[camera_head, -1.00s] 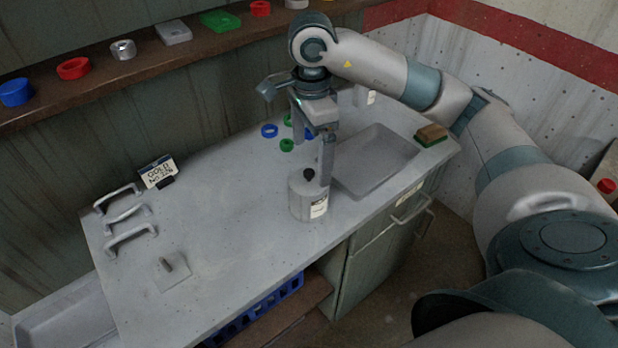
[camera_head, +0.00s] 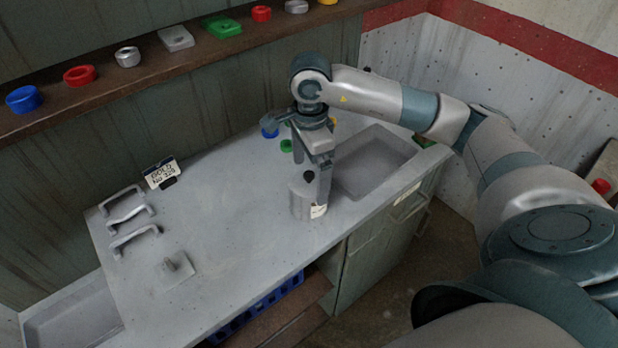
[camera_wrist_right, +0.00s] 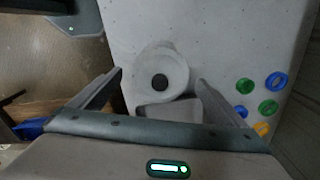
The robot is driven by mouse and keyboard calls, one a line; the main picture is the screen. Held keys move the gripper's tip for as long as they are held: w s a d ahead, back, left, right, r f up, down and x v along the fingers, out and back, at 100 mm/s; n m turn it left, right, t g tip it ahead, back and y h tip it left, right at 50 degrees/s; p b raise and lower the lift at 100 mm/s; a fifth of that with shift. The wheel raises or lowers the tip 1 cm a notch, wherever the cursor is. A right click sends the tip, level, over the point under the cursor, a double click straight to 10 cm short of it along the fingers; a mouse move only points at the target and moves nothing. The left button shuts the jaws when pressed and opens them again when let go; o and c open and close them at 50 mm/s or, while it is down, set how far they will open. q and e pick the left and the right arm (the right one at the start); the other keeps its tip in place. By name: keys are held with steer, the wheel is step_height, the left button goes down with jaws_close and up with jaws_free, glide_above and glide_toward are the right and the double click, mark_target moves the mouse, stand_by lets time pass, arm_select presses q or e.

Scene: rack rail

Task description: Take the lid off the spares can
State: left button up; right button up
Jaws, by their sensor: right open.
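The spares can (camera_head: 300,204) is a short grey cylinder with a pale label, upright on the counter in the head view. Its lid (camera_wrist_right: 172,68) is round and grey with a black knob (camera_wrist_right: 160,82), which shows clearly in the right wrist view. The knob also shows in the head view (camera_head: 309,176). My right gripper (camera_head: 318,180) points down at the can from above. In the wrist view its two fingers are apart, one on each side of the knob's line, with nothing between the tips. I cannot tell the exact height over the lid. My left gripper is not in view.
A sink basin (camera_head: 372,165) lies right of the can. Green and blue rings (camera_wrist_right: 268,108) lie behind it. Several grey handles (camera_head: 130,216), a sign (camera_head: 162,172) and a small plate with a peg (camera_head: 175,268) are at left. The counter between is clear.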

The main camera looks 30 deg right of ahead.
mark_target(310, 173)
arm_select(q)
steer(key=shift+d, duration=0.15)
arm_select(e)
steer(key=c, duration=1.1)
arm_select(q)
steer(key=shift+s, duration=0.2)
arm_select(e)
steer(key=shift+c, duration=0.2)
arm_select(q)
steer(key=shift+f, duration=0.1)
arm_select(e)
steer(key=shift+r, duration=0.1)
steer(key=shift+r+b, duration=0.55)
steer(key=shift+r, duration=0.3)
step_height(310, 173, up, 2)
steer(key=shift+r+b, duration=0.1)
steer(key=shift+b, duration=0.5)
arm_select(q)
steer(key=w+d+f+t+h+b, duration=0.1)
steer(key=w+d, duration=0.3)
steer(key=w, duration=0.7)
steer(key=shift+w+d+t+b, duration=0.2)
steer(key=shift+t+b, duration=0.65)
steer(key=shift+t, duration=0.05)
arm_select(e)
steer(key=s+d+r, duration=0.3)
steer(key=s+r, duration=0.4)
steer(key=s, duration=0.4)
steer(key=shift+d, duration=0.15)
steer(key=shift+s, duration=0.1)
